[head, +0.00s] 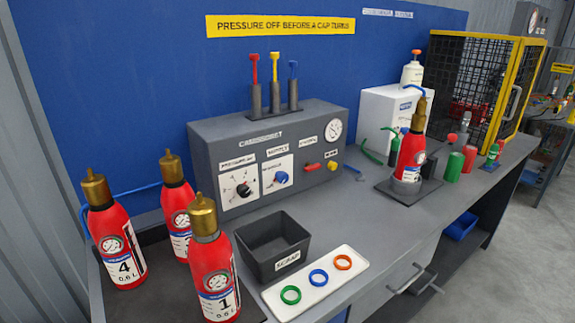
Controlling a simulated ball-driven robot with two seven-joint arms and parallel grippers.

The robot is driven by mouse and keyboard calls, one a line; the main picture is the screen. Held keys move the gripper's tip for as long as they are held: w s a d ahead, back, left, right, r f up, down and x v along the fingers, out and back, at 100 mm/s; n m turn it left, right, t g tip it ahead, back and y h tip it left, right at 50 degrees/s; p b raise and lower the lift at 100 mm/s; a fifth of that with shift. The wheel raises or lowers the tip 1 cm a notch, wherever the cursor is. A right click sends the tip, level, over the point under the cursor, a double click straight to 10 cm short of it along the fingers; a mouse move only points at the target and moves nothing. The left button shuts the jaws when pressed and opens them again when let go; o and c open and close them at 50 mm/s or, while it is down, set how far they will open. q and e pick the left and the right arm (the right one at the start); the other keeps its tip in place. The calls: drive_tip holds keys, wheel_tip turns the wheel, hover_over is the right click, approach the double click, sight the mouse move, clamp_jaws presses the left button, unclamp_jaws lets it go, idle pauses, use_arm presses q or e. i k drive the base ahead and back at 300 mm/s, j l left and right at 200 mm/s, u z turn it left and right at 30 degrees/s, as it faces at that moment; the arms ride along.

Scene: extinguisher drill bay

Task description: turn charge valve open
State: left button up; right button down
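A grey charging console (210,150) stands against the blue wall. Its front has a black dial knob (243,190) at left and a blue knob (281,177) right of it, each on a white plate. Further right are a red lever or handle (312,167), lying roughly level, and a yellow knob (333,166). The small labels are too blurred to tell surely which one is the charge valve. A round gauge (334,130) sits at the upper right. Neither of my grippers shows in the head view, and nothing touches the console controls.
Several red extinguishers, such as number 1 (216,275), stand at the front left. A black scrap bin (273,245) and a white tray (330,293) with three rings stand before the console. Another extinguisher (411,157) stands on a dark base at right, with a mesh cage (470,75) behind.

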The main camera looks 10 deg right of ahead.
sight(313, 168)
drive_tip(key=l+u, duration=0.3)
drive_tip(key=l, duration=0.7)
drive_tip(key=l+u, duration=0.25)
drive_tip(key=l, duration=0.75)
drive_tip(key=k, duration=0.05)
